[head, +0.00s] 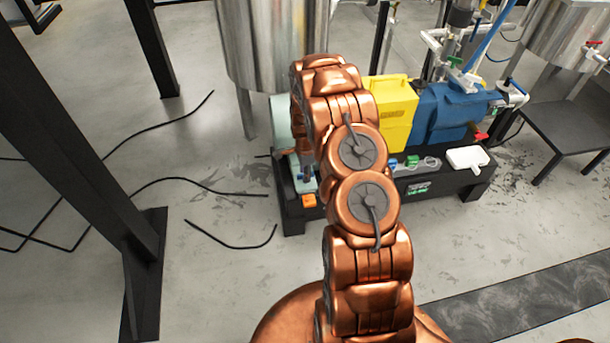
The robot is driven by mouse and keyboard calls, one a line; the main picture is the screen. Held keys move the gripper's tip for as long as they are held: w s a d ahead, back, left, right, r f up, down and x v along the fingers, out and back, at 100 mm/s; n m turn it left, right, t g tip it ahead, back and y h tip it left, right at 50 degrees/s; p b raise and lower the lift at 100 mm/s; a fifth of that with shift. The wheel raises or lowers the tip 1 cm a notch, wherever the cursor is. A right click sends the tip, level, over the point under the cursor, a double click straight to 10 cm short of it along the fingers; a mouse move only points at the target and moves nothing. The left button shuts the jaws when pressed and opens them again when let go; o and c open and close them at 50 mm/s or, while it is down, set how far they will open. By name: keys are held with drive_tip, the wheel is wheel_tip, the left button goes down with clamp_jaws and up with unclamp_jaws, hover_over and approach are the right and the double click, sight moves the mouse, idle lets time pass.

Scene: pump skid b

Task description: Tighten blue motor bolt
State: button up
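The pump skid's black base (440,190) stands on the floor beyond my arm. A small blue piece (392,163) on it, just right of my arm, may be the blue motor bolt; its shape is too small to tell. A pale green housing (282,122), perhaps the motor, is partly hidden behind my arm. My copper arm rises from the bottom and bends down toward the left part of the skid. A small dark part (307,170) beside the arm there may belong to my gripper. The fingers are not clear, and contact with anything cannot be seen.
On the skid are a yellow cover (394,112), a blue pump body (447,112), a green piece (412,160), an orange block (309,201) and a white box (467,158). A steel tank (265,45) stands behind. Black cables (240,245) and a black post (70,150) are at left.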

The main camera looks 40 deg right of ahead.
idle(0.3)
drive_tip(key=shift+r+p, duration=0.9)
drive_tip(key=shift+r, duration=3.65)
